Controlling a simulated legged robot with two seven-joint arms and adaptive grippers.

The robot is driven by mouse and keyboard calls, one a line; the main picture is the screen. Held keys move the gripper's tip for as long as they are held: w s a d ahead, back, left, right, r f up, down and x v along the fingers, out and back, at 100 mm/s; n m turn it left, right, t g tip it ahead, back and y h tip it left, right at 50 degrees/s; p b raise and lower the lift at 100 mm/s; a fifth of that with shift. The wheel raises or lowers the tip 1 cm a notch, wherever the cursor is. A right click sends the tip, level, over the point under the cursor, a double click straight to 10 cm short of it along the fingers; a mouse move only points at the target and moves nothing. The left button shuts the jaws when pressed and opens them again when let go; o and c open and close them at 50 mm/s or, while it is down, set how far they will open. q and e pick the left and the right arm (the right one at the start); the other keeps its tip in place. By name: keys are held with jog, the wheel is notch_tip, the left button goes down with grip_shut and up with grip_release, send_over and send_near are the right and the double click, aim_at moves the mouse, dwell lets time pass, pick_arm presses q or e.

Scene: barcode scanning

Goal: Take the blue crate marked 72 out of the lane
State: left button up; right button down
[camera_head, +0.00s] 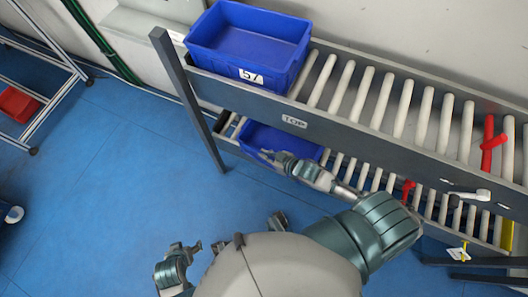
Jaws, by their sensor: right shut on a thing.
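A blue crate (262,135) sits on the lower roller lane at its left end, partly under the upper lane. No number shows on it from here, so I cannot read whether it is 72. My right gripper (270,157) is at the crate's near side and is shut on its rim. My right arm reaches in from the lower right. My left gripper (192,249) is low over the floor at the lower left, away from the crates. I cannot tell how far its fingers are apart.
Another blue crate (248,47), with a label that looks like 57, stands on the upper lane (375,95), marked TOP. A grey post (188,100) stands left of the lower crate. Blue floor (110,160) is clear at the left.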

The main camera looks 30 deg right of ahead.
pick_arm(q)
jog(key=shift+w+r+p, duration=0.2)
jog(key=shift+r+p, duration=0.65)
jog(key=shift+r, duration=0.2)
